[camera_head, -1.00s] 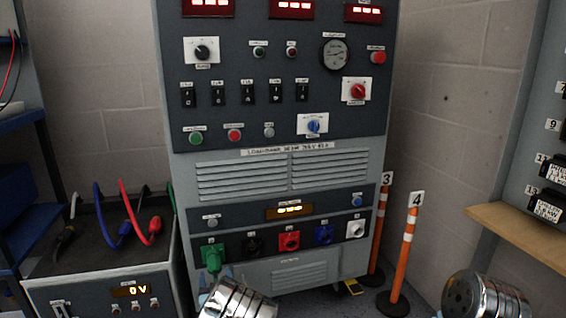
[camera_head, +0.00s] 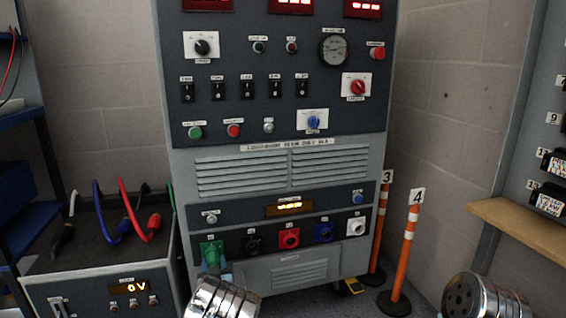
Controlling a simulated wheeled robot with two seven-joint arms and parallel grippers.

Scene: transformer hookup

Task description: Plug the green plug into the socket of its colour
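The green plug (camera_head: 211,257) is at the green socket at the left end of the socket row on the grey load bank cabinet. It covers most of that socket, and I cannot tell how deep it sits. My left gripper (camera_head: 214,271) is just below and in front, its light-blue fingers around the plug's near end. My silver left wrist hides most of the gripper. My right arm shows at the lower right, but its gripper is out of view.
Black (camera_head: 252,244), red (camera_head: 289,239), blue (camera_head: 323,233) and white (camera_head: 356,227) sockets continue the row rightward. Orange posts (camera_head: 404,255) stand right of the cabinet.

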